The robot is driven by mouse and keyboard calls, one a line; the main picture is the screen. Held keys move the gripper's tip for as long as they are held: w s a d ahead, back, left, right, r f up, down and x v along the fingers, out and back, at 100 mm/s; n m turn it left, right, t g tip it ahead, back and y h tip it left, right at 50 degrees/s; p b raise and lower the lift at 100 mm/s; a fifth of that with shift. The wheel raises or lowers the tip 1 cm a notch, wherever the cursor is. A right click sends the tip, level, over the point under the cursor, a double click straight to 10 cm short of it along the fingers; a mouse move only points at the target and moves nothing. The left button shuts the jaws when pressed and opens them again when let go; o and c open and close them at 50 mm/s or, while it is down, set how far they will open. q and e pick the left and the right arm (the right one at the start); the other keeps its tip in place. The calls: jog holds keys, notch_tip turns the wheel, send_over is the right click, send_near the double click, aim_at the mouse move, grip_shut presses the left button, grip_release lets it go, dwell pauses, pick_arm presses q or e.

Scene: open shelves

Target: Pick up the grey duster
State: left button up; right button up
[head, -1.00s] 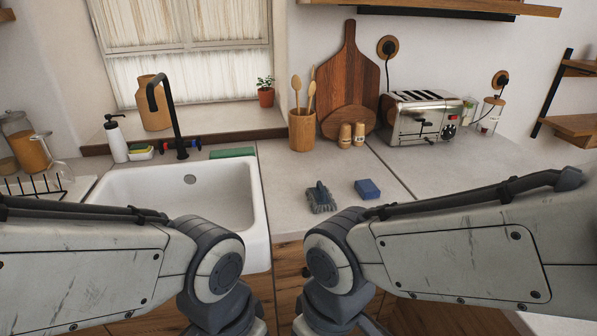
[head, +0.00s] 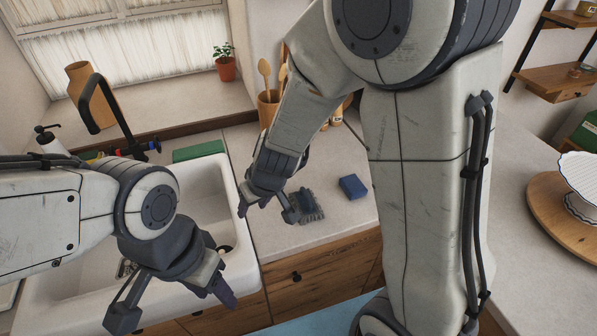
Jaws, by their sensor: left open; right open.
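The grey duster (head: 311,207) lies on the pale counter between the sink and a blue sponge. It has a dark, fringed head, and part of it is covered by a finger of my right gripper. My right gripper (head: 267,211) is open and empty, pointing down over the counter just left of the duster. One fingertip overlaps the duster's left side in the picture; I cannot tell whether they touch. My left gripper (head: 173,306) is open and empty, low in front of the sink, away from the duster.
The blue sponge (head: 353,187) lies right of the duster. The white sink (head: 235,235) is to the left, with a black tap (head: 108,105) and a green block (head: 199,151) behind it. A wooden utensil pot (head: 268,108) stands behind my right arm. A cake stand (head: 583,172) is at right.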

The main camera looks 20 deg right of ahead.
jog(key=w+d+m+h+p, duration=0.1)
jog(key=w+d+h+p, duration=0.1)
jog(key=w+d, duration=0.25)
pick_arm(q)
notch_tip(320, 180, up, 6)
jog(key=p, duration=0.2)
pick_arm(e)
jog(key=m+h, duration=0.2)
jog(key=h, duration=0.1)
send_near(305, 192)
jog(key=f+b, duration=0.3)
jog(key=shift+w+d+f+t, duration=0.3)
jog(key=shift+w+d+f, duration=0.05)
jog(key=shift+w, duration=0.05)
jog(key=shift+b+x, duration=1.5)
jog(key=shift+x, duration=1.3)
pick_arm(q)
notch_tip(305, 192, down, 6)
jog(key=shift+s+r, duration=0.1)
jog(key=shift+r, duration=0.1)
pick_arm(e)
jog(key=shift+r, duration=0.1)
jog(key=shift+c, duration=0.4)
grip_shut()
